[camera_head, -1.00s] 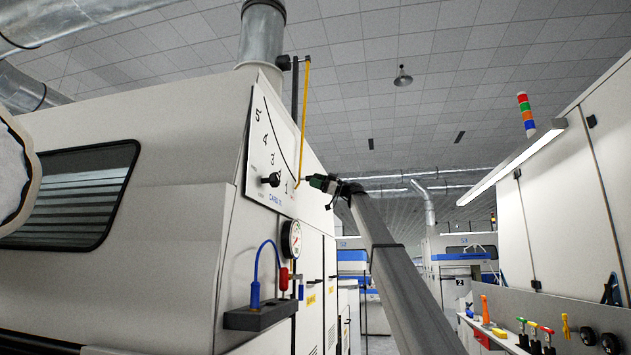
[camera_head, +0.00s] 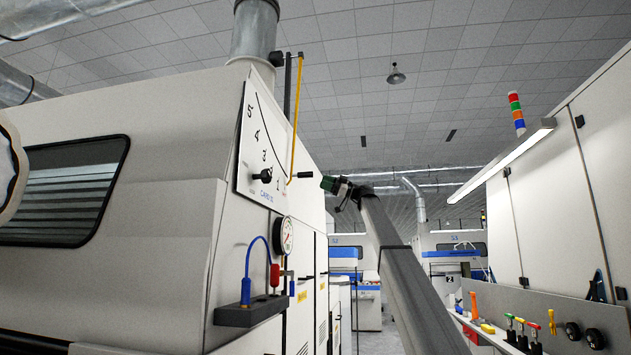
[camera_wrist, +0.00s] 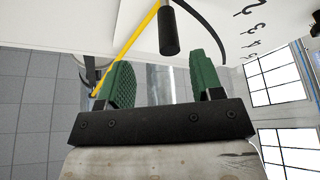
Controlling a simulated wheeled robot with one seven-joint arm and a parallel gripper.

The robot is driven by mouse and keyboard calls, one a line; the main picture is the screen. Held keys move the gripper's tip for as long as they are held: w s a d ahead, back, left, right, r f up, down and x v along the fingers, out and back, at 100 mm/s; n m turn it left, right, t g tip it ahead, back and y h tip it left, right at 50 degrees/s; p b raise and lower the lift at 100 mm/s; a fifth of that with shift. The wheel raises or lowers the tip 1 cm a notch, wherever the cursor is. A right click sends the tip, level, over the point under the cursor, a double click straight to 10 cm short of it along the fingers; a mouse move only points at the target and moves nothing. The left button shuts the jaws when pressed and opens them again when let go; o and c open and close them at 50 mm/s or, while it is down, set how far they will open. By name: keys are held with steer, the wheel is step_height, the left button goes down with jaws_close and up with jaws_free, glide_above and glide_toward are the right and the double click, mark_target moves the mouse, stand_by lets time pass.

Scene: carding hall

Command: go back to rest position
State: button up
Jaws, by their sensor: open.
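My gripper (camera_head: 326,183) is at the end of my raised grey arm, in the middle of the head view. It is open and empty, just right of a black handle (camera_head: 304,175) on the machine's dial panel. In the wrist view, the two green fingers of my gripper (camera_wrist: 158,62) stand apart with nothing between them. The black handle (camera_wrist: 169,32) lies beyond the fingertips, apart from them. A yellow rod (camera_head: 295,110) runs down to the handle's level beside the panel; it also shows in the wrist view (camera_wrist: 128,48).
The white carding machine (camera_head: 130,190) with its numbered dial panel (camera_head: 250,165) fills the left. A gauge (camera_head: 284,236) and a dark bracket (camera_head: 250,311) stick out below. A white cabinet (camera_head: 545,190) and a tool shelf stand right. An aisle lies between.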

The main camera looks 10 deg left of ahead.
steer(key=shift+v, duration=1.25)
steer(key=d+f+m+t+h, duration=0.3)
steer(key=f+m, duration=0.4)
steer(key=f, duration=1.9)
steer(key=d+f+m+t+h, duration=0.1)
steer(key=f+m+t+h, duration=0.4)
steer(key=f, duration=2.2)
steer(key=s+d+f+m+h, duration=0.2)
steer(key=s+d+f+m, duration=0.15)
steer(key=f, duration=0.65)
steer(key=s+d+f+m+g+h, duration=0.1)
steer(key=s+d+f+m, duration=0.1)
steer(key=s+f, duration=0.5)
steer(key=s+d+f+m+h, duration=0.2)
steer(key=s+f, duration=0.1)
steer(key=f, duration=0.9)
steer(key=s+d+f+m+g+h, duration=0.1)
steer(key=s+d+f+m+h, duration=0.1)
steer(key=s+d+f, duration=0.3)
steer(key=s+d+f+m+g+h, duration=0.1)
steer(key=s+d+f+m+h, duration=0.2)
steer(key=s+f, duration=1)
steer(key=s+d+f+m+g+h, duration=0.1)
steer(key=s+d+f, duration=0.6)
steer(key=s, duration=0.9)
step_height(320, 180, down, 2)
steer(key=shift+d+f+m+g+h, duration=0.1)
steer(key=shift+d+m+g+h, duration=0.2)
steer(key=shift+m+h, duration=0.7)
